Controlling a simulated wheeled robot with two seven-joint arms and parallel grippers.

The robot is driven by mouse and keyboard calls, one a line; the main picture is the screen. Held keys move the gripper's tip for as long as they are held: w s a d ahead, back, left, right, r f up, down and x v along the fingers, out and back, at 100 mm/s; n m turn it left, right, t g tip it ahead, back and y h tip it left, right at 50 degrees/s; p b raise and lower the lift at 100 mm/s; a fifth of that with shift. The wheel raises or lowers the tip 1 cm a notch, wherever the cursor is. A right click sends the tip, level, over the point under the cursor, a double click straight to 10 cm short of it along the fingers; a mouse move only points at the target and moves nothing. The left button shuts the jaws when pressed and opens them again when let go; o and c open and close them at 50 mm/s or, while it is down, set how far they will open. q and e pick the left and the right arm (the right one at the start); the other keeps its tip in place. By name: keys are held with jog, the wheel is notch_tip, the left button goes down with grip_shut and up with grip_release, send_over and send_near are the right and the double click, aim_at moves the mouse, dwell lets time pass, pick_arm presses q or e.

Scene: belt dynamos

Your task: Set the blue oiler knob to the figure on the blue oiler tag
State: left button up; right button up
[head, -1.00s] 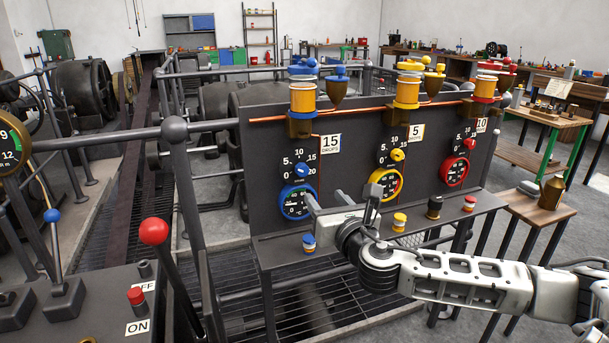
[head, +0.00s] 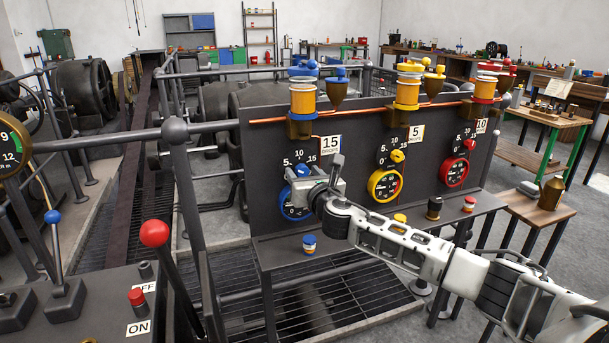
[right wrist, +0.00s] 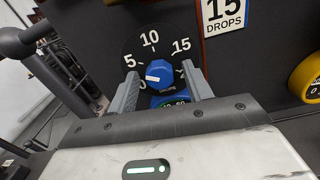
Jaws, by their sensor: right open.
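The blue oiler knob (right wrist: 159,73) sits on a dark dial with white figures 5, 10 and 15. Its white mark points left and slightly down, below the 5. In the head view the knob (head: 301,170) is partly covered by my gripper. The blue oiler tag (right wrist: 226,13), above right of the dial, reads 15 DROPS; it also shows in the head view (head: 331,144). My right gripper (head: 309,179) is open in front of the panel, one finger on each side of the knob, with gaps visible. My left gripper is out of view.
Right of it on the panel (head: 350,130) are a yellow knob (head: 397,156) and a red knob (head: 469,144). Blue (head: 309,243) and yellow buttons stand on the ledge below. A red-balled lever (head: 154,234) stands at left.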

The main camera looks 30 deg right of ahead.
jog(key=c, duration=1)
